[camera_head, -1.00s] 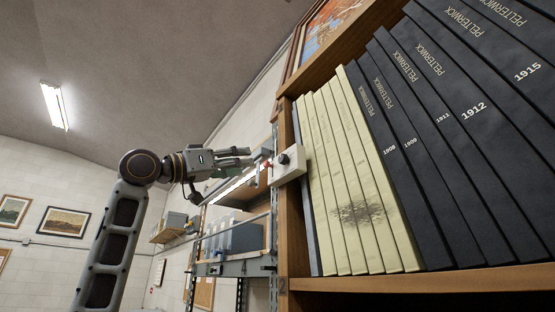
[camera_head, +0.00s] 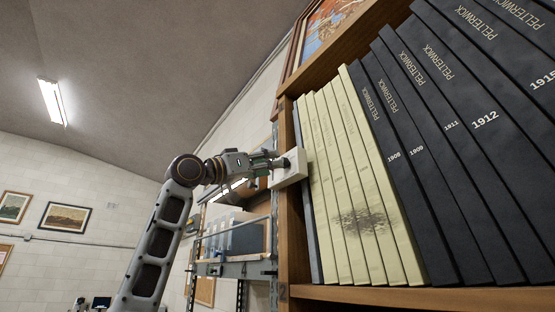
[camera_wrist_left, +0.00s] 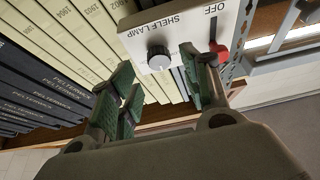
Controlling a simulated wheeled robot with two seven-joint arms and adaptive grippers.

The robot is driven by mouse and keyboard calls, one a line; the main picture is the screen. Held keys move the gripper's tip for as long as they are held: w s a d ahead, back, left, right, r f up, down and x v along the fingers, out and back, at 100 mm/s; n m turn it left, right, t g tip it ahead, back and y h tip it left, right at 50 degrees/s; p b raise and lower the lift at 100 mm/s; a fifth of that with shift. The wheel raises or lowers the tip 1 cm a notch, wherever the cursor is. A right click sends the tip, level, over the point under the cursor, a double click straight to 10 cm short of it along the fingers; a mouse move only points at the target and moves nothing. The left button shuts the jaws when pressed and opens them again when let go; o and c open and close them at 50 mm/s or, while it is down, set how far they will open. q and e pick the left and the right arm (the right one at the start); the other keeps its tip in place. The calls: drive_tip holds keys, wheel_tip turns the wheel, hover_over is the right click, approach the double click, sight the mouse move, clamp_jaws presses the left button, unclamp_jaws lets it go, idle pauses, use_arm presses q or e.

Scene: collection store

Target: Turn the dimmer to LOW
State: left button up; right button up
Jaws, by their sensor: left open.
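The dimmer is a white box labelled SHELF LAMP and OFF (camera_wrist_left: 185,30), fixed at the shelf's edge. Its side shows in the head view (camera_head: 291,172). A round grey knob (camera_wrist_left: 158,58) stands on its face, with a red part (camera_wrist_left: 221,51) at the box's right edge in the wrist view. My left gripper (camera_head: 275,160) is at the box, open and empty; in the wrist view its green-padded fingers (camera_wrist_left: 160,78) lie either side of the knob. I cannot tell whether they touch it. The gripper largely hides the box's face in the head view. My right gripper is out of view.
Cream volumes (camera_head: 345,190) and dark PELTERWICK volumes (camera_head: 440,150) fill the wooden shelf right of the box. A metal rack (camera_head: 236,270) with boxes stands behind and below my left arm. The space left of the arm is free.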

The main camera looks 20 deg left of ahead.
sight(284, 163)
use_arm(q)
drive_tip(key=shift+p+x, duration=0.75)
drive_tip(key=shift+x, duration=1.35)
drive_tip(key=shift+f, duration=0.1)
drive_tip(key=c, duration=1)
